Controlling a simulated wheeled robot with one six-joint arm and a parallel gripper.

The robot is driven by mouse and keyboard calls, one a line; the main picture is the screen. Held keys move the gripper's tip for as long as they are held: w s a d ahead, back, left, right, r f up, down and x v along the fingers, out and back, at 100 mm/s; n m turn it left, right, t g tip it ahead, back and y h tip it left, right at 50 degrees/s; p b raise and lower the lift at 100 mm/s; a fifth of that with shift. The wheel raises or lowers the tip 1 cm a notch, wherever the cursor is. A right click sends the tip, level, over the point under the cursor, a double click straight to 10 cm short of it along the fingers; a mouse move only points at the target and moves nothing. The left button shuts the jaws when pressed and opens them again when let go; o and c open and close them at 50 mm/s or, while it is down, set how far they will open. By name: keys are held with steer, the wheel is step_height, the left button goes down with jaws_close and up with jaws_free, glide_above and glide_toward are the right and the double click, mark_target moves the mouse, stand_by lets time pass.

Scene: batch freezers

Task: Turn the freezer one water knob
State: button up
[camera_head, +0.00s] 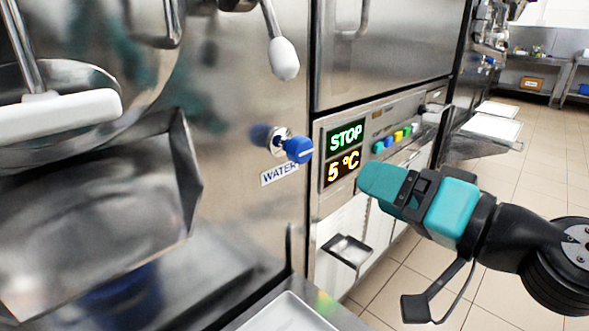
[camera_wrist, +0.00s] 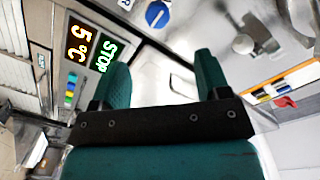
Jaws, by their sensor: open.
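The water knob (camera_head: 298,149) is blue with a white line and sticks out of the steel freezer front, just above a "WATER" label (camera_head: 279,173). In the wrist view the blue knob (camera_wrist: 157,14) shows at the top, beyond the fingers and near the gap between them. My teal gripper (camera_head: 372,182) is to the right of the knob and a little lower, apart from it. In the wrist view my gripper (camera_wrist: 158,78) has its two fingers spread with nothing between them.
A display (camera_head: 345,152) reading "STOP" and "5 °C" lies right of the knob, with coloured buttons (camera_head: 390,140) beside it. A white-tipped lever (camera_head: 284,58) hangs above the knob. A small steel tray (camera_head: 347,250) juts out below. Tiled floor (camera_head: 535,170) is open at right.

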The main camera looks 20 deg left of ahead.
mark_target(305, 153)
steer(key=shift+m+t, duration=0.3)
steer(key=p+x, duration=0.2)
steer(key=x, duration=0.4)
steer(key=p+x, duration=0.2)
steer(key=x, duration=0.3)
steer(key=p+x, duration=0.2)
steer(key=x, duration=0.4)
steer(key=shift+w+a, duration=0.15)
steer(key=shift+w, duration=0.3)
steer(key=shift+r, duration=0.1)
steer(key=shift+c, duration=0.4)
steer(key=c, duration=0.8)
steer(key=shift+c, duration=0.2)
